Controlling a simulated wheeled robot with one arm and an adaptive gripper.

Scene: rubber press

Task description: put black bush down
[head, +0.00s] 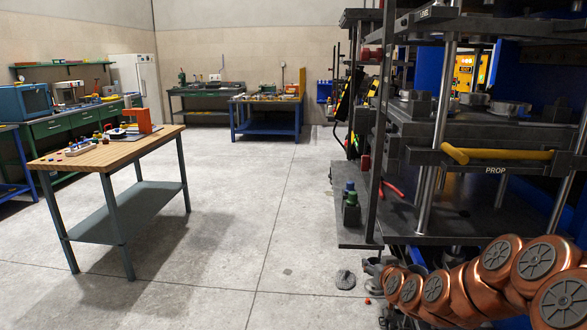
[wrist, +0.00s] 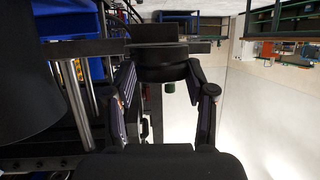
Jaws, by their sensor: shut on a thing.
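In the wrist view the two fingers of my gripper (wrist: 163,68) are closed in on a dark, rounded piece, the black bush (wrist: 160,56). It is held between the fingertips, and a flat dark block shape shows above it. The bush's lower side and its full outline are hard to make out against the dark fingers. In the head view my copper-coloured arm reaches in from the bottom right, and I cannot make out the bush there.
The press (head: 480,140) with steel columns and a yellow prop bar (head: 495,154) fills the right. Small dark pieces with green and blue tops (head: 350,196) stand on its side ledge. A wooden-topped table (head: 105,152) stands at left. The floor between is clear.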

